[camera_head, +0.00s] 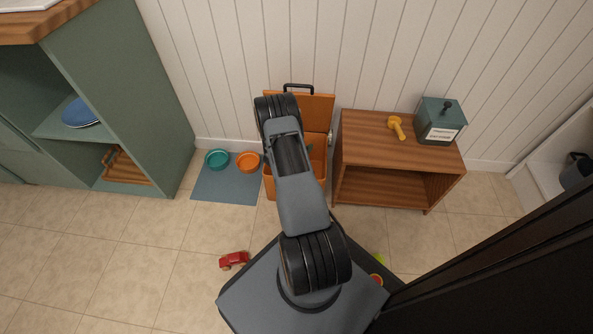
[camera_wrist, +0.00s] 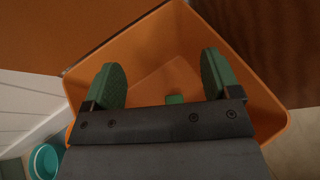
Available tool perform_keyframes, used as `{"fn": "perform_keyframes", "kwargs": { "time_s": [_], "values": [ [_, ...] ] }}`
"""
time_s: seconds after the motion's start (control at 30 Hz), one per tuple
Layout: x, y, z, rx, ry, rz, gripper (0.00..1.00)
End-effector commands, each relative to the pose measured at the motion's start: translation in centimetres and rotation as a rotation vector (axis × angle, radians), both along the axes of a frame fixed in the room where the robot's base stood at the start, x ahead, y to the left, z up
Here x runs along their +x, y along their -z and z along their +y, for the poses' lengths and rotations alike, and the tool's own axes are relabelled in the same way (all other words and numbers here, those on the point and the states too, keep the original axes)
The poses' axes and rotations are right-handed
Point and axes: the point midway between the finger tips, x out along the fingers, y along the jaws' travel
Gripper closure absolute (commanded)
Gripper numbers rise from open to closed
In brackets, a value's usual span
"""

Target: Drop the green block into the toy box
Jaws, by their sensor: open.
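The orange toy box (camera_head: 270,186) stands on the floor against the white wall with its lid (camera_head: 318,108) raised. In the wrist view its inside (camera_wrist: 150,50) lies straight below my gripper (camera_wrist: 168,82). The two green-padded fingers are wide apart with nothing between them. A small green block (camera_wrist: 175,99) shows beyond the fingers, inside the toy box, partly covered by the gripper body.
A wooden shelf unit (camera_head: 378,185) stands right of the box, with a yellow toy (camera_head: 397,127) and a dark green canister (camera_head: 440,121) on top. Left are a mat (camera_head: 226,190) with teal (camera_head: 217,159) and orange bowls (camera_head: 248,162). A red toy car (camera_head: 234,260) is on the floor.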

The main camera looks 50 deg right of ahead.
Motion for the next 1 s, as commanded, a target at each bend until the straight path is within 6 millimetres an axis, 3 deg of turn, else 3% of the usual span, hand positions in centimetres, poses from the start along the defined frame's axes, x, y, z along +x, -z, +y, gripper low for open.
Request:
{"fn": "perform_keyframes", "kwargs": {
  "time_s": [0.6,1.0],
  "values": [
    [-1.8,-4.5,10.1,0.0,-0.004,0.002,0.18],
    [-2.2,-5.2,12.0,-0.001,-0.001,-0.001,0.18]
  ]
}}
